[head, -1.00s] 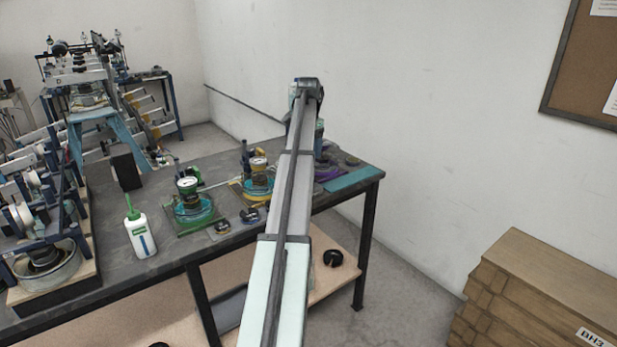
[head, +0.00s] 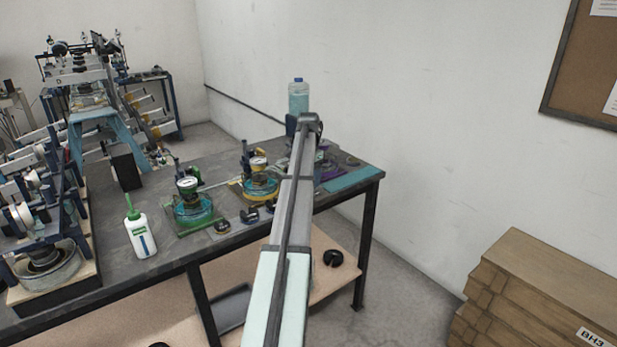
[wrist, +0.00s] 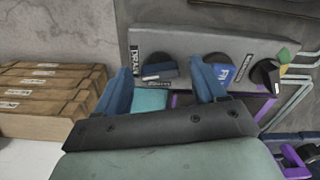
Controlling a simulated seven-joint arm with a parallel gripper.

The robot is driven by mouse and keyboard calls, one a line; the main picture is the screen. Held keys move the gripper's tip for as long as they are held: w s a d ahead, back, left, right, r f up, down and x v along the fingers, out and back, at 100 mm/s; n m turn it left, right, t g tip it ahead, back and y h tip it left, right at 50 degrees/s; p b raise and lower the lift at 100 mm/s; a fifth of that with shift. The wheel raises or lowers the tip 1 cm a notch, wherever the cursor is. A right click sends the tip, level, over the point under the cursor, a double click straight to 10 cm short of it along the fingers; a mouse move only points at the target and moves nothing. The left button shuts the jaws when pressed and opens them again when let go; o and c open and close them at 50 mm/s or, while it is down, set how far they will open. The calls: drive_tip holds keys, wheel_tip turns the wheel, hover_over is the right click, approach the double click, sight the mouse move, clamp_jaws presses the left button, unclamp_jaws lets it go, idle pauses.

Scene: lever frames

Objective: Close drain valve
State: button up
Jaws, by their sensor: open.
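In the wrist view, a grey panel (wrist: 190,48) carries dark round knobs. The drain valve knob (wrist: 158,70) is at the left, beside a white label (wrist: 134,60) reading DRAIN. Its bar handle lies roughly sideways, with a small pale tag on it. My gripper (wrist: 162,80) is open and empty. Its two blue fingers stand left and right of the drain knob in the picture; I cannot tell whether either touches it. The right finger partly covers the middle knob (wrist: 223,72), which has a blue face with white letters. In the head view, my arm hides the gripper and panel.
Another dark knob (wrist: 265,74) sits at the panel's right, near pale tubes. On the bench (head: 120,235) stand a tall clear bottle (head: 298,95), a white squeeze bottle (head: 140,236) and green (head: 193,210) and yellow (head: 260,186) devices.

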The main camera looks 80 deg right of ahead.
drive_tip(key=shift+c, duration=0.2)
drive_tip(key=c, duration=1)
drive_tip(key=shift+n, duration=0.3)
drive_tip(key=n, duration=0.3)
drive_tip(key=shift+n, duration=0.4)
drive_tip(key=n, duration=0.3)
drive_tip(key=shift+n, duration=0.3)
drive_tip(key=n, duration=0.3)
drive_tip(key=shift+n, duration=2.2)
